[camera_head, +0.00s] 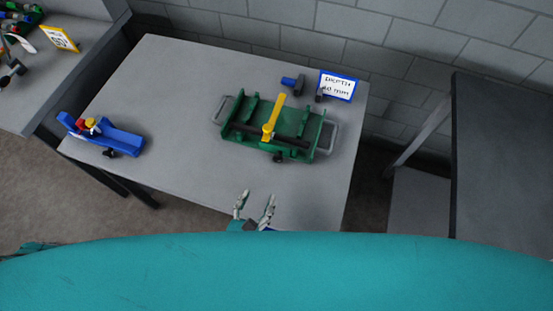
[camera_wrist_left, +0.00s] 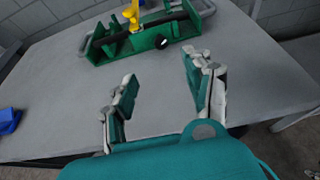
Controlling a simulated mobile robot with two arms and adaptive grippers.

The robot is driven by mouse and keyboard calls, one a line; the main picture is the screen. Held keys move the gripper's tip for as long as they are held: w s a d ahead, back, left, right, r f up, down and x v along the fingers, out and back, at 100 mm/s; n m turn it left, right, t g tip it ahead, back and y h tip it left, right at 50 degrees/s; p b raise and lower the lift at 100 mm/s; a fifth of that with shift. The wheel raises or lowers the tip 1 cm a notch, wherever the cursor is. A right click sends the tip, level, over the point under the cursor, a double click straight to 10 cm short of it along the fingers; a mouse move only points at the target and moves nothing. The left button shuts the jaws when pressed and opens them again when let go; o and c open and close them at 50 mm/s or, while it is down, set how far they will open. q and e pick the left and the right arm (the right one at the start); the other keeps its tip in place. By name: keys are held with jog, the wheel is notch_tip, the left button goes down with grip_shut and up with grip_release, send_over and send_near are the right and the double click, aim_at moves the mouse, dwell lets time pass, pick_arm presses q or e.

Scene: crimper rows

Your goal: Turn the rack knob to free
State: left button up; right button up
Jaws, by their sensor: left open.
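A green rack (camera_head: 229,144) with grey end handles, a black bar and an upright yellow lever (camera_head: 270,128) sits on the grey table. A dark round knob (camera_head: 279,158) is on its near side. In the left wrist view the knob (camera_wrist_left: 161,42) shows a white mark on its face, on the green rack (camera_wrist_left: 128,46). My left gripper (camera_head: 255,203) is open and empty near the table's front edge, short of the knob and apart from it. In the wrist view its fingers (camera_wrist_left: 160,82) are spread below the rack. My right gripper is not seen.
A blue holder (camera_head: 122,141) with red and yellow parts lies at the table's left. A blue-and-black piece (camera_head: 293,84) and a blue-framed sign (camera_head: 338,85) stand behind the rack. The grey table (camera_head: 180,75) has free room left of the rack.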

aim_at(277, 160)
pick_arm(q)
jog(key=p+x, duration=0.1)
jog(key=x, duration=1.6)
jog(key=shift+f, duration=0.2)
grip_shut()
